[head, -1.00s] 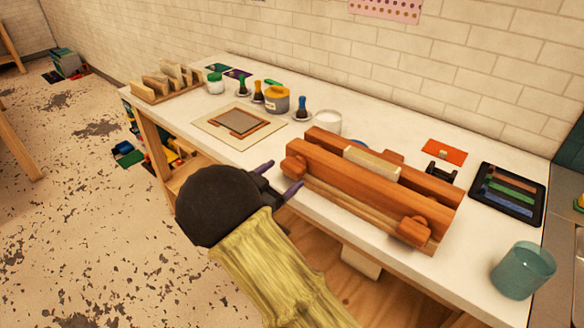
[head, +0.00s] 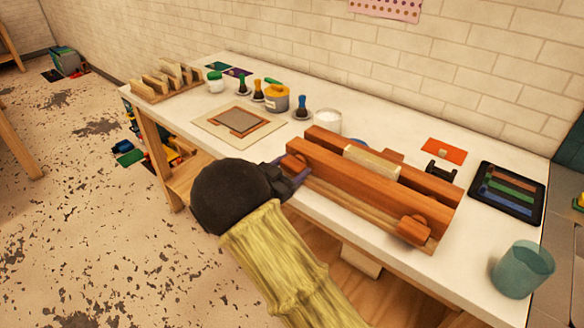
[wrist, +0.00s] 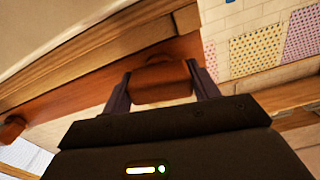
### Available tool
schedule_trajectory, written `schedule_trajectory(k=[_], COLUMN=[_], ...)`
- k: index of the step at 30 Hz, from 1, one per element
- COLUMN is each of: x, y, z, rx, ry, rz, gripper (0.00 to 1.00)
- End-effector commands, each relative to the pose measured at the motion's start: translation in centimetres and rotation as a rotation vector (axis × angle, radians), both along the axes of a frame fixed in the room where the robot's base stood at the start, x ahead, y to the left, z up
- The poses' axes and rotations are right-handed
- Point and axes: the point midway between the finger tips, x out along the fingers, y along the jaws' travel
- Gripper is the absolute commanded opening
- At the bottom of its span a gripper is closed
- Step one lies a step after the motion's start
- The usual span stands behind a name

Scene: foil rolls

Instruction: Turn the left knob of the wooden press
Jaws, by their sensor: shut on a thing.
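The wooden press (head: 365,185) lies along the front part of the white table, with two reddish-brown bars and a pale block between them. Its left knob (head: 294,163) is at the near left end, and its right knob (head: 413,229) is at the near right end. My gripper (head: 297,174) is at the left knob. In the wrist view the left knob (wrist: 161,82) sits between my two dark fingers, and my gripper (wrist: 160,85) is shut on it. The right knob shows at the left edge of the wrist view (wrist: 11,129).
A framed screen (head: 238,123) lies left of the press, with jars and ink bottles behind it. A teal cup (head: 522,270) and a black tray (head: 508,194) stand to the right. The white table (head: 400,129) has bare room behind the press.

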Motion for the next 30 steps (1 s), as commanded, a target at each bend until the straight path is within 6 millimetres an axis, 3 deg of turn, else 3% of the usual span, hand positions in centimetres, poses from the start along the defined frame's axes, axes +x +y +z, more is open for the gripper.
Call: schedule_trajectory(k=[13, 14, 17, 30], x=[-0.04, -0.04, -0.03, -0.65], y=[-0.01, -0.01, -0.01, 0.57], z=[-0.05, -0.05, -0.03, 0.0], rx=[0.073, 0.073, 0.072, 0.072], ry=[-0.056, -0.056, -0.055, -0.057], rz=[-0.001, -0.001, -0.001, 0.001], gripper=[0.37, 0.62, 0.82, 0.82])
